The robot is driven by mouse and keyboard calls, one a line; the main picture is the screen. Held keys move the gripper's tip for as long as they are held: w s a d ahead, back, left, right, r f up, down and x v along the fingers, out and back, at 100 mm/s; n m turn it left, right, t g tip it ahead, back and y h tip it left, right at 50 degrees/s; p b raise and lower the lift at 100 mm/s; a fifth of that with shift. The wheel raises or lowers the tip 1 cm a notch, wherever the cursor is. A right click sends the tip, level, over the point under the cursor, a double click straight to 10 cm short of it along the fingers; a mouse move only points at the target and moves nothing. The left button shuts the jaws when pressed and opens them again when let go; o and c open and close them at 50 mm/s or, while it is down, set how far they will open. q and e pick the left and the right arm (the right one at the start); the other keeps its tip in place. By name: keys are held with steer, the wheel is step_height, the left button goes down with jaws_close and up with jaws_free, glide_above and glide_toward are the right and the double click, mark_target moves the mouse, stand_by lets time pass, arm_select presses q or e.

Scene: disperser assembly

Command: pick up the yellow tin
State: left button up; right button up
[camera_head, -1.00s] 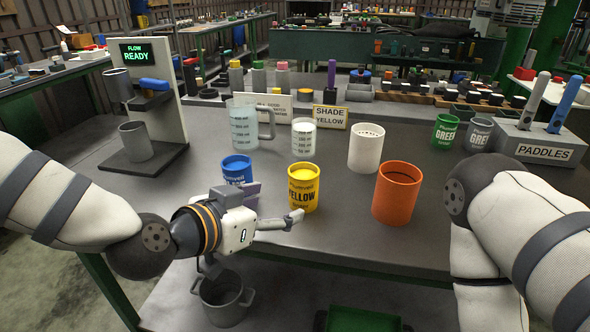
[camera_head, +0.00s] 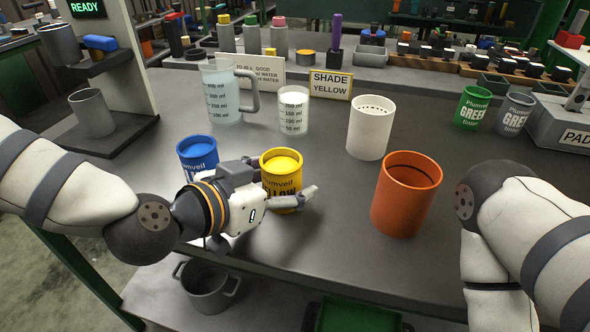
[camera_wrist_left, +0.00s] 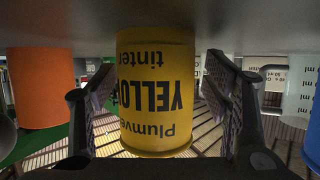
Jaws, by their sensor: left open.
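The yellow tin (camera_head: 282,165) stands upright on the dark tabletop, its lid and part of its label showing. My left gripper (camera_head: 282,186) is at its near side, open, with one finger on each side of the tin. In the left wrist view the yellow tin (camera_wrist_left: 156,110) appears upside down between the two spread fingers, with a gap visible on each side. The lower part of the tin is partly hidden by a finger in the head view. My right arm shows at the right, but its gripper is out of view.
A blue tin (camera_head: 198,155) stands close to the left, just behind my left gripper. An orange cup (camera_head: 402,200) stands to the right, a white perforated cup (camera_head: 370,130) behind it. A glass jug (camera_head: 222,95) and a beaker (camera_head: 293,110) stand further back.

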arm_select(q)
steer(key=shift+w+d, duration=0.15)
steer(key=shift+d, duration=0.15)
steer(key=shift+s+a+r, duration=0.1)
steer(key=shift+s+r, duration=0.05)
steer(key=shift+s, duration=0.1)
steer(key=shift+s+a+r, duration=0.1)
steer(key=shift+s+a, duration=0.1)
steer(key=shift+c, duration=1.2)
steer(key=c, duration=1.2)
